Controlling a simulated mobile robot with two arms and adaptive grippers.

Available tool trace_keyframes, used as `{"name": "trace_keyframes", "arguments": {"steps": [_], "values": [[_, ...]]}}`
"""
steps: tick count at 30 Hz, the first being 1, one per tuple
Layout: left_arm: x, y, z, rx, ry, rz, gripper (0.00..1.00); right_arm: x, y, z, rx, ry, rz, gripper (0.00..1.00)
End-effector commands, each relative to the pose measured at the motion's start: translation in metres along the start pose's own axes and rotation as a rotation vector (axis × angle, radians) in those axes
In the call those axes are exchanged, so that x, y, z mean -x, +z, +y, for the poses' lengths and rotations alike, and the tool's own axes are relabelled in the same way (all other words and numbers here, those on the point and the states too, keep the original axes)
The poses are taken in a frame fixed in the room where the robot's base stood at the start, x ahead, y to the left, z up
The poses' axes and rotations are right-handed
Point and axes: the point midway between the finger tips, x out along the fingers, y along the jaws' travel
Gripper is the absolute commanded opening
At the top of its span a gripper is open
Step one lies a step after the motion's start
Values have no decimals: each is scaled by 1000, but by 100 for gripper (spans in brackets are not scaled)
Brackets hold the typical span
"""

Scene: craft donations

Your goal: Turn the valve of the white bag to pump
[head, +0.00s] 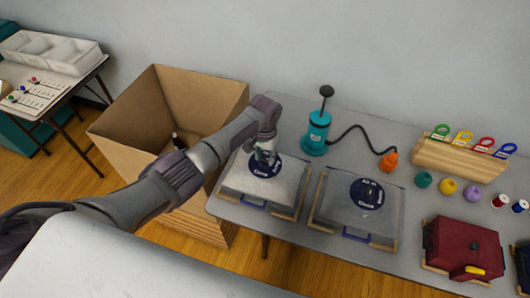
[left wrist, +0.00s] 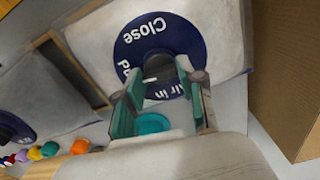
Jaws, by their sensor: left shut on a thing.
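The white bag (head: 258,191) lies in a wooden-edged frame at the left end of the grey table and also fills the upper part of the left wrist view (left wrist: 92,42). Its round blue valve plate (head: 257,172) carries white words; "Close" and part of "Air in" read in the left wrist view (left wrist: 185,30). My left gripper (head: 265,155) is over the plate's middle, shut on the valve knob; its fingers (left wrist: 157,95) hide most of the knob, so I cannot tell its setting. My right gripper is not in view.
A second, greyer bag (head: 335,212) with a blue valve plate lies to the right. A teal pump (head: 316,133) with a black hose and orange nozzle (head: 388,160) stands behind. An open cardboard box (head: 125,150) is left of the table. A dark red case (head: 462,247) sits at right.

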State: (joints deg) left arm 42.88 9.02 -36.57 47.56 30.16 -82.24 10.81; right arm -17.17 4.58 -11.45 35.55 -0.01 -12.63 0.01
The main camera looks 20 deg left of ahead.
Motion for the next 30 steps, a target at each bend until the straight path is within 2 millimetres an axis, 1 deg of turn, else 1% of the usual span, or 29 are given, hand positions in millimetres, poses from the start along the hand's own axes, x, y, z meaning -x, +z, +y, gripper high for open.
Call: {"name": "trace_keyframes", "arguments": {"steps": [1, 9, 24, 25, 27, 29, 30], "values": [[1, 0, 0, 24, 2, -1, 4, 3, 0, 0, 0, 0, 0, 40], [0, 0, 0, 102, 1, 0, 4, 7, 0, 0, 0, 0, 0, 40], [0, 0, 0, 116, -1, 0, 4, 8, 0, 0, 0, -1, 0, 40], [0, 0, 0, 116, -1, 0, 44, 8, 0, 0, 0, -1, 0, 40], [0, 0, 0, 115, -1, 0, 55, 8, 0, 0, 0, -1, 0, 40], [0, 0, 0, 115, -1, 1, 65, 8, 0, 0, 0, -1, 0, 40], [0, 0, 0, 115, -1, 1, 65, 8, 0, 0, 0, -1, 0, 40]]}}
